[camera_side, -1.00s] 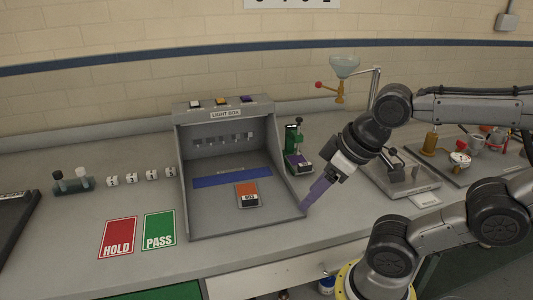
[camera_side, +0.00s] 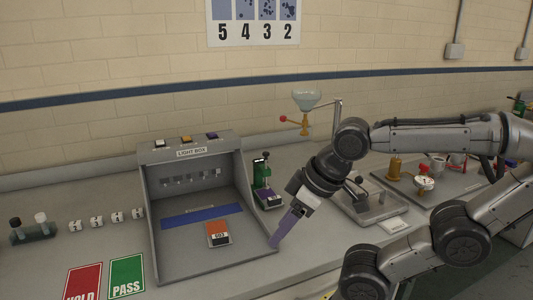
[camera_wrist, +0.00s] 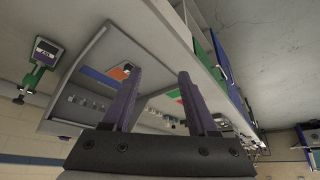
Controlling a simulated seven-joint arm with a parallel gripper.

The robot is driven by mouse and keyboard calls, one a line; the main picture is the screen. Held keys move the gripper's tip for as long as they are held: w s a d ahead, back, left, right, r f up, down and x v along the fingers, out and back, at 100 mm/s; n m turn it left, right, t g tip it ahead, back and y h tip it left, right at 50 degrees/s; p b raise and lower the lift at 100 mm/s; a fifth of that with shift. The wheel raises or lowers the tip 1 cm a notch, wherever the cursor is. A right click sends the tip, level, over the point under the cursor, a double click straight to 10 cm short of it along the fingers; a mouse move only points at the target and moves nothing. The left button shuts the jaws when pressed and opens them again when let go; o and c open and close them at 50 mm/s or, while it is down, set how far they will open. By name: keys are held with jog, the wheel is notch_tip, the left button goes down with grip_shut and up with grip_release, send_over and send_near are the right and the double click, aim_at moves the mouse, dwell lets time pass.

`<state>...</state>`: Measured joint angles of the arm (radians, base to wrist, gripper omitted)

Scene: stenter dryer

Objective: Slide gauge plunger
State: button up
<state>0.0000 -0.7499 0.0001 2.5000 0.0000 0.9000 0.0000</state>
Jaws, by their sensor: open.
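My gripper (camera_side: 275,241) has purple fingers pointing down beside the front right corner of the light box. In the wrist view its two fingers (camera_wrist: 160,73) stand apart with nothing between them. A green upright device with a dark base and purple front (camera_side: 264,182) stands right of the light box, behind my gripper. It also shows at the upper left of the wrist view (camera_wrist: 45,52). A small gauge with a round white dial (camera_side: 424,182) stands on the bench farther right. I cannot tell which of these has the plunger; no plunger shows clearly.
A funnel stand (camera_side: 305,105) rises behind. A flat metal plate device (camera_side: 375,208) lies right of my gripper. HOLD (camera_side: 83,281) and PASS (camera_side: 127,277) cards lie left.

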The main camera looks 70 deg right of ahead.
dwell(0.4)
jog(key=w+d+r+n+g, duration=0.15)
jog(key=w+r+n, duration=0.25)
jog(key=r, duration=0.9)
jog(key=w+d+r+g, duration=0.2)
jog(key=w+d+r, duration=0.7)
jog(key=w+d+f+m+g, duration=0.1)
jog(key=w+d, duration=0.1)
jog(key=d, duration=0.5)
jog(key=w+d+m, duration=0.1)
jog(key=w+d, duration=0.2)
jog(key=d, duration=0.3)
jog(key=d+f+m+g, duration=0.1)
jog(key=d+f+m, duration=0.1)
jog(key=d+f, duration=0.75)
jog(key=f, duration=0.4)
jog(key=d+f, duration=0.1)
jog(key=f, duration=0.6)
jog(key=shift+s+d+f, duration=0.25)
jog(key=shift+d+f, duration=0.05)
jog(key=shift+f, duration=0.05)
